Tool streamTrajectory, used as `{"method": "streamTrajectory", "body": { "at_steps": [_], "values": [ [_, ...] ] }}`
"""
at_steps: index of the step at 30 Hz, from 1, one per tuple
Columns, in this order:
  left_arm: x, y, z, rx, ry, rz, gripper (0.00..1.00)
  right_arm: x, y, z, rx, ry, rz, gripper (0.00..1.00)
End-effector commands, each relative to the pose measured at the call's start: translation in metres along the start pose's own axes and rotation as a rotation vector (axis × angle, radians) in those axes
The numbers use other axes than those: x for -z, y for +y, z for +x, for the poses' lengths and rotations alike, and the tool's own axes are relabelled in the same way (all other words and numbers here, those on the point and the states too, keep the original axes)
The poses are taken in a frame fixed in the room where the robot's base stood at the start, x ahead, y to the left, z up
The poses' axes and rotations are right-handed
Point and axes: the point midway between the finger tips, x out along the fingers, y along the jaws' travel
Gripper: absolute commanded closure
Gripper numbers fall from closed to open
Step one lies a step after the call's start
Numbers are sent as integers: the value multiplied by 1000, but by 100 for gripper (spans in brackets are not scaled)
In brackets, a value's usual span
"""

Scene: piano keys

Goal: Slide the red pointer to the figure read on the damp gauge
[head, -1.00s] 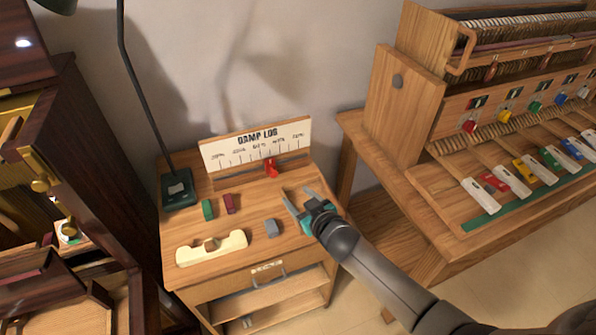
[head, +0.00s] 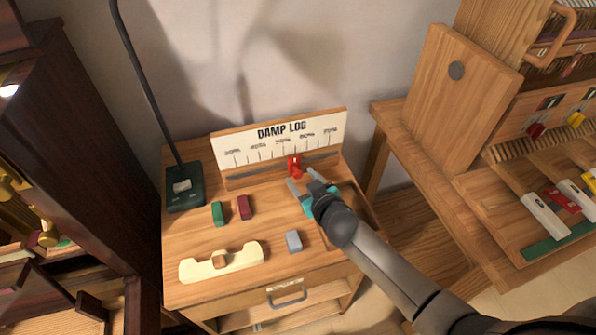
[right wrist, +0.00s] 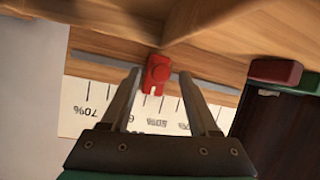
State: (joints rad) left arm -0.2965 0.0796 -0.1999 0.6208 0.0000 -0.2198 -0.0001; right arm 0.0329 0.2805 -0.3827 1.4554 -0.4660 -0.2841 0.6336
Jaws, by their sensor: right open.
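The red pointer (head: 295,166) sits on the slot below the scale of the damp log board (head: 240,147). It stands right of the scale's middle, near the 60% mark; its exact reading is unclear. My right gripper (head: 304,180) is open just in front of the pointer. In the right wrist view the pointer (right wrist: 157,72) shows between and just beyond the fingertips, with a gap on each side. The board (right wrist: 75,95) appears upside down there, with 70% legible. I see no gauge dial. My left gripper is not in view.
A green block (head: 218,213), a dark red block (head: 244,207), a grey block (head: 293,241) and a cream cradle (head: 195,269) lie on the small desk. A lamp base (head: 185,190) stands at its left. A keyed bench (head: 555,255) is at the right.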

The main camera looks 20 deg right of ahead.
Motion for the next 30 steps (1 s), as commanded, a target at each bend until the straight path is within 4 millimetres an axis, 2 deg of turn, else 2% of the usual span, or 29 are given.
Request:
{"method": "streamTrajectory", "body": {
  "at_steps": [12,27,29,30],
  "values": [
    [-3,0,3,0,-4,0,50,-2,-2,1,0,0,0,39],
    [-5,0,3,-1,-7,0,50,-2,-2,1,0,0,0,94],
    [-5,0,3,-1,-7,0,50,-2,-2,1,0,0,0,100],
    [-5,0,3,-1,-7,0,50,-2,-2,1,0,0,0,100]
  ]
}}
